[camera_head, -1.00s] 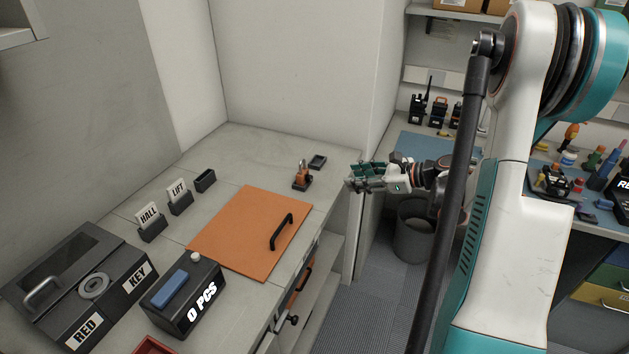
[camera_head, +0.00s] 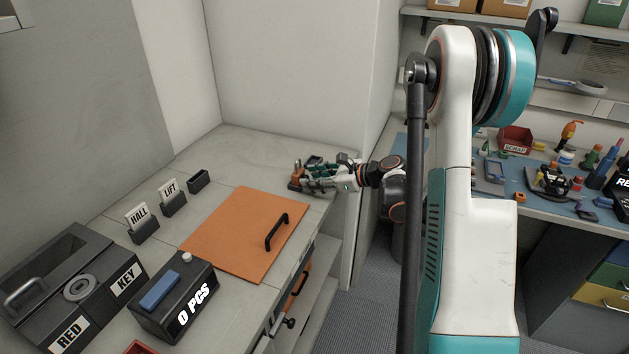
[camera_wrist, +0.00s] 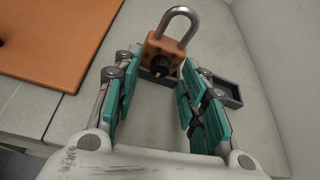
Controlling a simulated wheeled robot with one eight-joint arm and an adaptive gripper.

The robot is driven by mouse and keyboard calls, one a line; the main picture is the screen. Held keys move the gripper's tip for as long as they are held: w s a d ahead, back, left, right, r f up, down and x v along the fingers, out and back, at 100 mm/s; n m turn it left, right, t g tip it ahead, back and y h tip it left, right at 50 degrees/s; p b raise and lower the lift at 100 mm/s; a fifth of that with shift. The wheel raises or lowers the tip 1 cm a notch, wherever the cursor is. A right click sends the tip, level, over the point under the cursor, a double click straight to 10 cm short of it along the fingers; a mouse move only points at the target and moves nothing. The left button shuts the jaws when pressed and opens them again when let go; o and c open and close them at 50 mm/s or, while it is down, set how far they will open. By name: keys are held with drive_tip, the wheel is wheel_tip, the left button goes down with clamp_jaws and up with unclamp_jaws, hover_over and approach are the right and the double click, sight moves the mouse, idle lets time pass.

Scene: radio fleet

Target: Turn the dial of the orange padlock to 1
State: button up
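The orange padlock (camera_wrist: 166,50) stands upright on the counter in the wrist view, with a grey metal shackle on top and a dark round dial (camera_wrist: 159,65) on its face. No number on the dial can be read. In the head view the padlock (camera_head: 296,169) is partly hidden behind my gripper (camera_head: 308,177). My gripper (camera_wrist: 155,82) is open, its teal-padded fingers apart with the padlock's dial just beyond and between the fingertips. The fingers do not appear to touch the padlock.
A small dark tray (camera_wrist: 228,92) lies right of the padlock in the wrist view. An orange board (camera_head: 238,234) with a black handle lies on the counter. HALL and LIFT card holders (camera_head: 172,204), a dark KEY/RED box (camera_head: 92,286) and a 0 PCS box (camera_head: 180,305) stand to the left.

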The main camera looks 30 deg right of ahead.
clamp_jaws()
drive_tip(key=shift+a+f+n+t+h+b, duration=0.2)
drive_tip(key=shift+n+t+h+b, duration=0.15)
drive_tip(key=shift+n+b, duration=0.45)
drive_tip(key=shift+s+r+n+t+h+b, duration=0.1)
drive_tip(key=shift+n+t+h+b, duration=0.3)
drive_tip(key=shift+n, duration=0.3)
unclamp_jaws()
